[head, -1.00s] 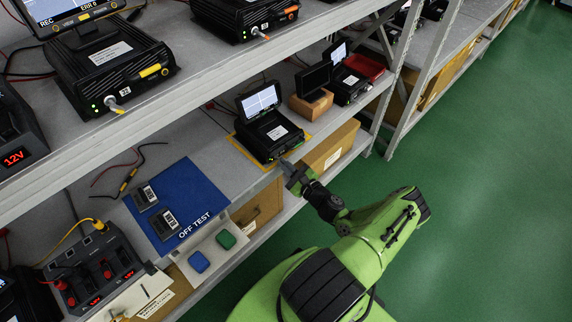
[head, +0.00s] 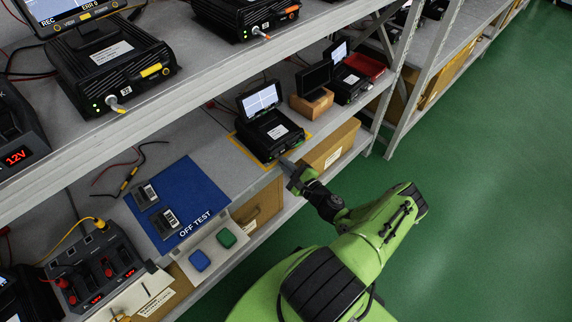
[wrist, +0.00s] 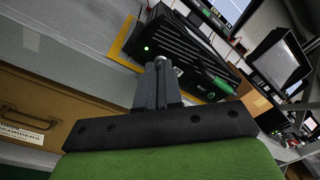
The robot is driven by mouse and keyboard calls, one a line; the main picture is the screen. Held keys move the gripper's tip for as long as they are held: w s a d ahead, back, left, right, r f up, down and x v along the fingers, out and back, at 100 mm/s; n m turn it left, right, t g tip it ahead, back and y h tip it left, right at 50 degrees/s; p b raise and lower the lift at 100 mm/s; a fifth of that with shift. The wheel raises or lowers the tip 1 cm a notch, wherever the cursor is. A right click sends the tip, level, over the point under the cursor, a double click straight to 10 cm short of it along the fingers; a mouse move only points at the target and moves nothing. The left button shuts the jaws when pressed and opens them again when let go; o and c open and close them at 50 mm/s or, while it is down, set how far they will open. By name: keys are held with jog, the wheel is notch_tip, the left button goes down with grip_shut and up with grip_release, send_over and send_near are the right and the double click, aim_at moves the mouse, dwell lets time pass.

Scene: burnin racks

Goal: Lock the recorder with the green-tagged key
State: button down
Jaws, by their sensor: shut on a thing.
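The recorder (head: 270,138) is a black finned box with a lit screen on top, standing inside a yellow outline at the shelf's front edge. In the wrist view its front (wrist: 190,50) shows a lit green light and a green strip to the right. My gripper (head: 291,170) is at the recorder's front edge. In the wrist view its fingers (wrist: 158,82) are closed together, with a small metallic bit, seemingly the key (wrist: 160,60), at their tips against the recorder's lower front. The key's tag is not clearly visible, and I cannot tell how deep the key sits.
A blue OFF TEST mat (head: 180,205) with two small devices lies left of the recorder. A wooden block (head: 312,103) stands right. The upper shelf (head: 200,75) overhangs; cardboard boxes (head: 330,145) sit below.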

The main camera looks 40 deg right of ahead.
jog(key=c, duration=1.6)
grip_release()
jog(key=s, duration=0.5)
jog(key=s+p, duration=0.1)
jog(key=s, duration=0.4)
jog(key=s+p, duration=0.1)
jog(key=s, duration=0.4)
jog(key=shift+s+a, duration=0.4)
jog(key=w+a+r+n+g+y+p, duration=0.25)
jog(key=a+r+n+g, duration=0.25)
jog(key=r+n, duration=0.3)
jog(key=w+a+r+n+g+y+p, duration=0.15)
jog(key=w+a+r+n+g, duration=0.3)
jog(key=r, duration=0.55)
jog(key=w+a+r+n+g+y+p, duration=0.1)
jog(key=a+r+n+g+y+p, duration=0.1)
jog(key=a+r+n+g, duration=0.5)
jog(key=s+a+r+n+t+h+p, duration=0.1)
jog(key=s+a+r+n, duration=0.1)
jog(key=r, duration=0.5)
jog(key=s+a+r+n+t+h+p, duration=0.1)
jog(key=s+a+r+n+h, duration=0.1)
jog(key=s+r, duration=0.4)
jog(key=s+a+r+n+t+h+p, duration=0.2)
jog(key=s+a+r+n, duration=0.2)
jog(key=r, duration=0.4)
jog(key=shift+a, duration=0.3)
